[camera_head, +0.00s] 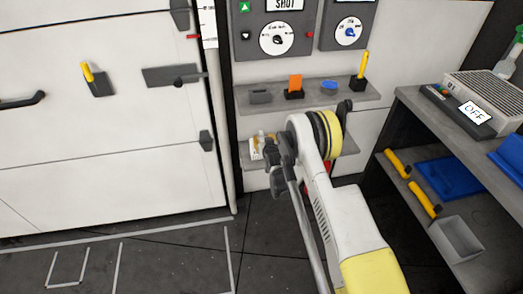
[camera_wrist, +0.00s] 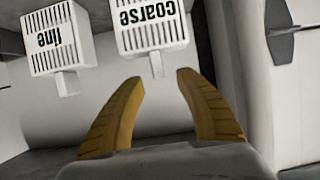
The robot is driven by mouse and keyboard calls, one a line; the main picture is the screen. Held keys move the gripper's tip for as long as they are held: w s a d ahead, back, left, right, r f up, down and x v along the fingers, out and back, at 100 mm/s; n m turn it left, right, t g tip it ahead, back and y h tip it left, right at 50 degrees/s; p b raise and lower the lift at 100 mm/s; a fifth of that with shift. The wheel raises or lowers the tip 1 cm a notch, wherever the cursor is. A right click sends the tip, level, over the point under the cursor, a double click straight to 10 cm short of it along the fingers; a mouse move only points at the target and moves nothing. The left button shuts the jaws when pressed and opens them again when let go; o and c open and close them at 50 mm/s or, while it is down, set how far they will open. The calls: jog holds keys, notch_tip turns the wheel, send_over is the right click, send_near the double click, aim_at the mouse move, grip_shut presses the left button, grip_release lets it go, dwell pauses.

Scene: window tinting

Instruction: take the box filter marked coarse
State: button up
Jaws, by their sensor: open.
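The box filter marked coarse (camera_wrist: 150,30) is at the top centre of the wrist view, a white slotted box with its word upside down. A small pale tab (camera_wrist: 156,65) sticks out from its near side, just beyond and between my fingertips. My gripper (camera_wrist: 160,78) is open, with its two yellow fingers apart and nothing between them. The box filter marked fine (camera_wrist: 58,42) is to the left. In the head view my arm partly hides the lower shelf and the white items on it.
In the wrist view a wall and dark bracket (camera_wrist: 287,30) are close on the right. A workbench (camera_head: 420,107) stands at right in the head view.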

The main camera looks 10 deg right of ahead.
aim_at(262, 136)
jog(key=b+x, duration=0.2)
jog(key=x, duration=0.2)
jog(key=shift+w+d+f+b, duration=0.1)
jog(key=shift+w+f+b, duration=0.15)
jog(key=shift+w+b, duration=0.1)
jog(key=shift+w, duration=0.25)
jog(key=shift+r, duration=0.1)
grip_shut()
